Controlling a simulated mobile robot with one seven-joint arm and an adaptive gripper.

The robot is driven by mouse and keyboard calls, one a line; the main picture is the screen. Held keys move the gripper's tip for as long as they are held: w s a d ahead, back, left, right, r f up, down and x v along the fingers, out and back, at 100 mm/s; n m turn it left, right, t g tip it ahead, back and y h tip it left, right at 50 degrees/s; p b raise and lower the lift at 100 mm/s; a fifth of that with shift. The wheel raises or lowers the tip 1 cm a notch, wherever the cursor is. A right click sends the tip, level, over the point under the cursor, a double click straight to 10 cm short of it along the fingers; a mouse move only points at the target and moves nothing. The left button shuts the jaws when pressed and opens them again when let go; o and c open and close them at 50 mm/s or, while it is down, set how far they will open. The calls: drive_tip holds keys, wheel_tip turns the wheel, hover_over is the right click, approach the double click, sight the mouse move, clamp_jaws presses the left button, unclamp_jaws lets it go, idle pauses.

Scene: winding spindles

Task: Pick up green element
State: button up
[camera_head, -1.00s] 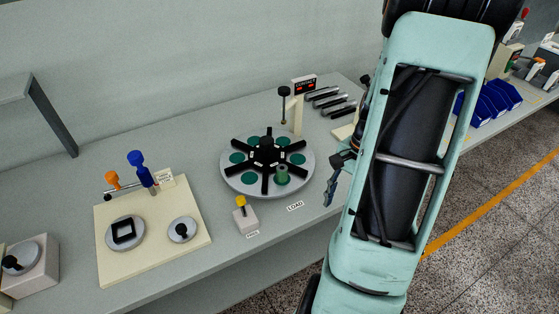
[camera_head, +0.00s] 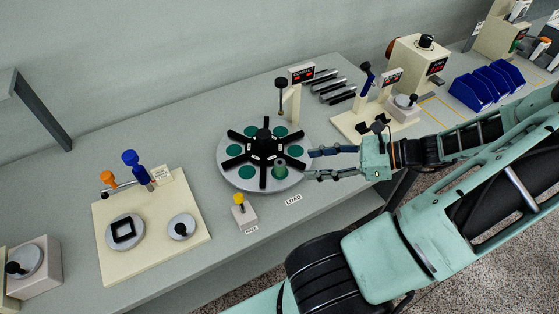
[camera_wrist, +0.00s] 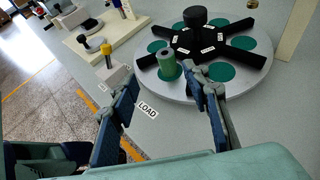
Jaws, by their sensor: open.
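The green element (camera_head: 279,170) is a small upright cylinder with a hole in its top. It stands on a flat green spot near the front edge of the round grey turntable (camera_head: 233,177). In the wrist view the green element (camera_wrist: 168,65) shows beyond my fingertips, nearer the right finger. My gripper (camera_head: 309,164) is open and empty, reaching in from the right with its fingers level at the turntable's edge. In the wrist view my gripper (camera_wrist: 162,82) has its two fingers spread wide, with nothing between them but bench and the LOAD label (camera_wrist: 147,110).
A black spoked hub (camera_head: 265,146) covers the turntable's middle. A yellow-topped switch block (camera_head: 243,212) stands at the front left. A post with a display (camera_head: 301,74) stands behind. A cream fixture (camera_head: 150,228) is at left, blue bins (camera_head: 486,87) far right.

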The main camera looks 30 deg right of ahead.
sight(281, 163)
drive_tip(key=x, duration=0.5)
drive_tip(key=shift+w+a, duration=0.2)
drive_tip(key=shift+w, duration=0.1)
drive_tip(key=shift+w+d+p+x, duration=0.1)
drive_tip(key=shift+w+p+x, duration=0.15)
drive_tip(key=shift+x, duration=1)
drive_tip(key=shift+w+d+p+x, duration=0.15)
drive_tip(key=shift+p+x, duration=0.2)
drive_tip(key=shift+x, duration=0.9)
drive_tip(key=shift+r, duration=0.1)
drive_tip(key=shift+c, duration=0.2)
clamp_jaws()
